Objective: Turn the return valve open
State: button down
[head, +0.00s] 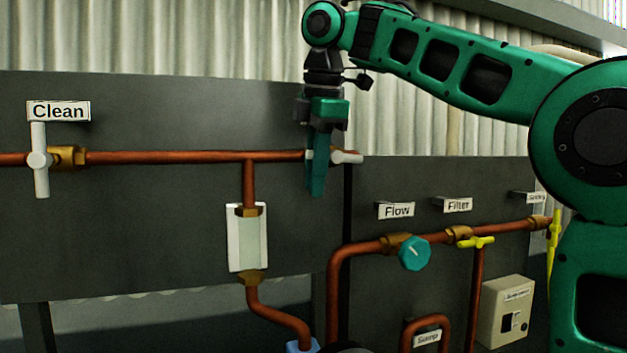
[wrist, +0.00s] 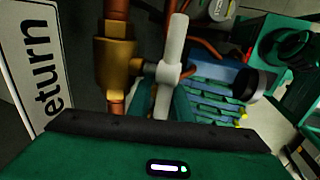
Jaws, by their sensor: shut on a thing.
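The return valve has a white bar handle (head: 347,157) on the copper pipe at the right end of the upper panel. In the wrist view, the white handle (wrist: 172,65) lies roughly parallel to the pipe, beside the brass valve body (wrist: 117,62). A sign ending in "eturn" (wrist: 35,65) stands to the left there. My gripper (head: 317,188) points down at the valve, shut on the handle, with its fingers hiding part of it. In the wrist view, the lower end of the handle runs down to my gripper's green fingers.
The Clean valve (head: 40,159) is at the far left, its white handle upright across the pipe. A sight glass (head: 248,240) hangs below the pipe. The teal Flow knob (head: 414,253) and yellow Filter handle (head: 477,243) sit lower right. A control box (head: 506,311) is below them.

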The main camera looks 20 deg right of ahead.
jog(key=shift+d, duration=0.15)
jog(key=c, duration=1.7)
grip_release()
jog(key=shift+w, duration=0.15)
jog(key=shift+c, duration=0.2)
jog(key=shift+r, duration=0.1)
jog(key=v, duration=0.7)
jog(key=shift+w+d, duration=0.1)
jog(key=shift+w, duration=0.2)
jog(key=shift+v, duration=1.7)
jog(key=shift+s+r, duration=0.15)
jog(key=shift+s, duration=0.05)
